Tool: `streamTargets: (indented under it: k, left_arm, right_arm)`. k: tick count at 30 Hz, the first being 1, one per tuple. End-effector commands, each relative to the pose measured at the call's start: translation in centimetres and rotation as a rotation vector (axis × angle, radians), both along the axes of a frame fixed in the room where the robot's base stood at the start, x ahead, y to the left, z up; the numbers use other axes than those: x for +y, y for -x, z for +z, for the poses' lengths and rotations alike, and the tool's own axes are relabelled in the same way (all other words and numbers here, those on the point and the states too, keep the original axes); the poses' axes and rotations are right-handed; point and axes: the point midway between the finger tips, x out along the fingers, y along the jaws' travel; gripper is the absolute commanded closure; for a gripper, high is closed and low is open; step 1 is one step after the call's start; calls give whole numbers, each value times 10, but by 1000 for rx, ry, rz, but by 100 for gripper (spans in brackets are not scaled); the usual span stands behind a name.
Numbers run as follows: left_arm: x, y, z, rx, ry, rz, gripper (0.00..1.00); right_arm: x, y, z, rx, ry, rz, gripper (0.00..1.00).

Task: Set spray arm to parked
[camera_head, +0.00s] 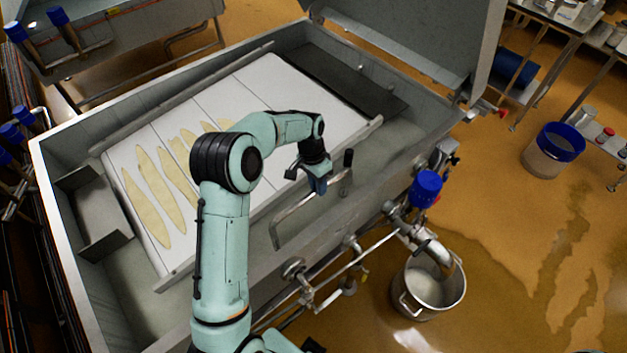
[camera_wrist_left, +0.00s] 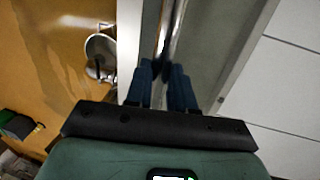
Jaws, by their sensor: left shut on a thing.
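The spray arm (camera_head: 292,212) is a bent metal pipe along the near right wall of the vat, with a black upright grip (camera_head: 348,159) at its far end. My left gripper (camera_head: 318,186) reaches over the vat from above, with blue fingers pointing down at the pipe close to the black grip. In the left wrist view, the blue fingers (camera_wrist_left: 160,82) are shut on the spray arm, whose shiny pipe (camera_wrist_left: 174,30) runs away beyond the fingertips. The exact contact is partly hidden by the fingers. My right gripper is not in view.
The steel vat (camera_head: 45,185) holds a white slatted board (camera_head: 262,82) with several pale flat pieces (camera_head: 152,197). A raised lid (camera_head: 420,40) stands at the back. A blue-capped valve (camera_head: 426,188) and a steel bucket (camera_head: 436,292) are outside the near right wall.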

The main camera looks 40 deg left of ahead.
Motion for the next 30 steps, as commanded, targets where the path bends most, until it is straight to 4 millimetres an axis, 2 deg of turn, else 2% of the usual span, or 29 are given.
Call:
streamTargets:
  k: [14,15,17,26,30]
  left_arm:
    - [-5,1,0,3,4,-22,100]
    - [-5,1,0,3,4,-22,67]
    - [-4,1,0,3,3,-21,52]
    - [-3,1,1,1,2,-14,52]
    - [0,-1,13,-2,1,-13,52]
  right_arm:
    - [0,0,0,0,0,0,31]
    - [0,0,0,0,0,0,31]
    - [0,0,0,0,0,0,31]
    - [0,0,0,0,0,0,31]
    - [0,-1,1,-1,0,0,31]
